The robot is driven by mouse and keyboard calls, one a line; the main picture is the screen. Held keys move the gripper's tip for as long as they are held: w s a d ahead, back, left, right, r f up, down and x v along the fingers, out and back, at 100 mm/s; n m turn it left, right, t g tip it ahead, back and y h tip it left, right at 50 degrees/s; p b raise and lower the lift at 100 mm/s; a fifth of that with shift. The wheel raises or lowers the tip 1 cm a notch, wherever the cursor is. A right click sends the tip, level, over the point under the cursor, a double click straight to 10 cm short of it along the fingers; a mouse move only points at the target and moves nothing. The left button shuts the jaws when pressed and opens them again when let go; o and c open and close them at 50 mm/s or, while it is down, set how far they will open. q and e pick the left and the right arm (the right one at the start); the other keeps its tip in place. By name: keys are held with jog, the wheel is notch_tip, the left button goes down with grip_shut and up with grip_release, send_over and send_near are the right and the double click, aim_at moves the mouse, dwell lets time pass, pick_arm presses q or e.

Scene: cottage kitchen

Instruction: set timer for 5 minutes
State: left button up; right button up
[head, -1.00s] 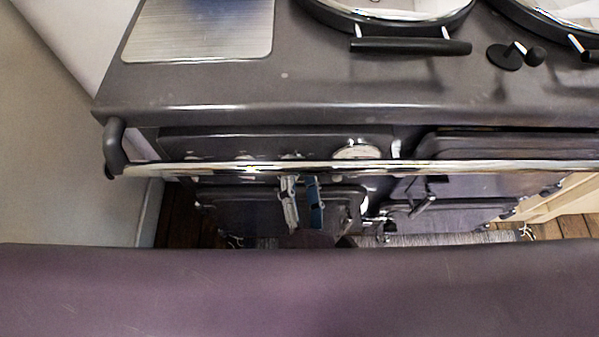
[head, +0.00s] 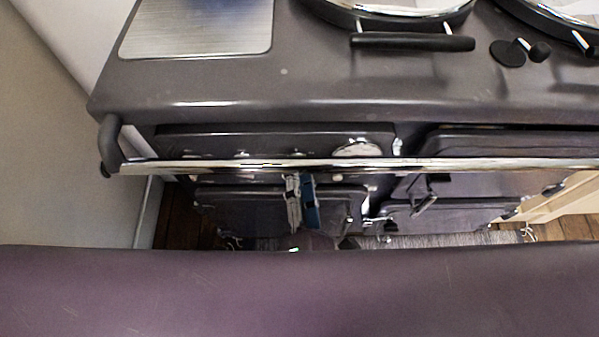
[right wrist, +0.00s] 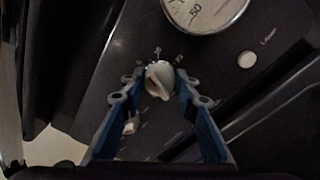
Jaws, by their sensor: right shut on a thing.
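The stove's dark control panel (head: 215,141) lies behind the chrome rail and carries small knobs and a round dial (head: 357,149). In the right wrist view, a cream knob (right wrist: 160,80) with a raised grip sits on the panel, with small marks around it. My right gripper (right wrist: 158,84) has its fingertips on both sides of this knob and is shut on it. In the head view the right gripper (head: 301,182) is below the rail, and the rail hides part of the panel. My left gripper is not in view.
The chrome rail (head: 450,165) runs across the stove front, close above the right gripper. In the right wrist view, a white button (right wrist: 246,60), a smaller pale knob (right wrist: 131,124) and the dial (right wrist: 204,10) are near the held knob. Oven doors (head: 235,205) lie below.

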jog(key=o, duration=1.2)
jog(key=shift+c, duration=0.2)
jog(key=s, duration=0.7)
jog(key=shift+s+d, duration=0.3)
jog(key=shift+d, duration=0.05)
jog(key=shift+f, duration=0.1)
